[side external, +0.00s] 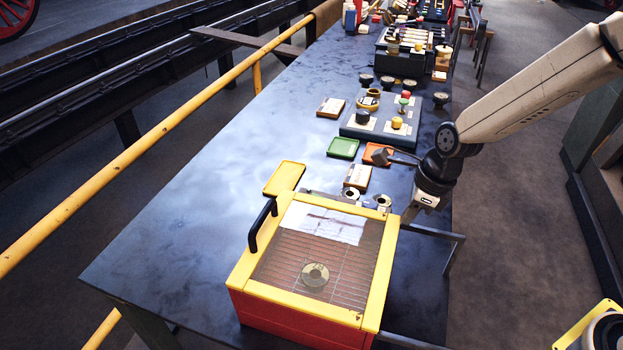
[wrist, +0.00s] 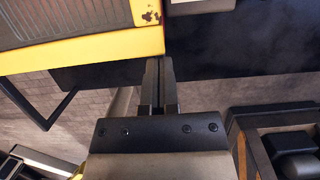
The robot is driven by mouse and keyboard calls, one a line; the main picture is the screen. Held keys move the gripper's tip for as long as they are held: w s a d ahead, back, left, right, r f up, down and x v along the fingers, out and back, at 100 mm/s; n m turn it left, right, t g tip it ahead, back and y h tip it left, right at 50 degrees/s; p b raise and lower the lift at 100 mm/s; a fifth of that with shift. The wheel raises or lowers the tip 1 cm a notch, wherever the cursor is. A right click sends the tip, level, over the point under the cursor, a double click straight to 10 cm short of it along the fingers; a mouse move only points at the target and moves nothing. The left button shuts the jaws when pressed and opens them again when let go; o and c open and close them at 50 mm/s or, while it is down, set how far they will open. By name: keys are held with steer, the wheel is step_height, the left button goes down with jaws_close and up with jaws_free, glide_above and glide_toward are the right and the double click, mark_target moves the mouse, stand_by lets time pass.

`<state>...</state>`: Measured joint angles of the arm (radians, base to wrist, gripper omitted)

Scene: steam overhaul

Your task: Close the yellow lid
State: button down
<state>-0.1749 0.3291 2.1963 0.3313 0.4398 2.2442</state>
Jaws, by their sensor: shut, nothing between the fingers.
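The yellow lid (side external: 378,275) is a yellow frame around a clear pane, on a red box (side external: 295,325) at the table's near end. It appears to lie flat over the box, with its black handle (side external: 262,224) on the left side. A wire grid and a round disc (side external: 315,275) show through the pane. My gripper (side external: 408,214) is shut and empty beside the lid's far right corner. In the wrist view its fingertips (wrist: 159,62) are close to the worn corner of the yellow lid (wrist: 100,50); I cannot tell whether they touch.
A yellow tray (side external: 284,178), a green tray (side external: 343,148) and an orange tray (side external: 378,154) lie beyond the box. A board with knobs (side external: 385,125) stands farther back. A yellow rail (side external: 150,160) runs along the left. The table's left part is clear.

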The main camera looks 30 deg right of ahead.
mark_target(424, 228)
steer(key=shift+w+r, duration=0.1)
steer(key=shift+s+d, duration=0.4)
steer(key=shift+s, duration=0.05)
steer(key=shift+s+d+r, duration=0.1)
steer(key=shift+s+d, duration=1)
steer(key=v, duration=0.9)
steer(key=shift+r, duration=0.35)
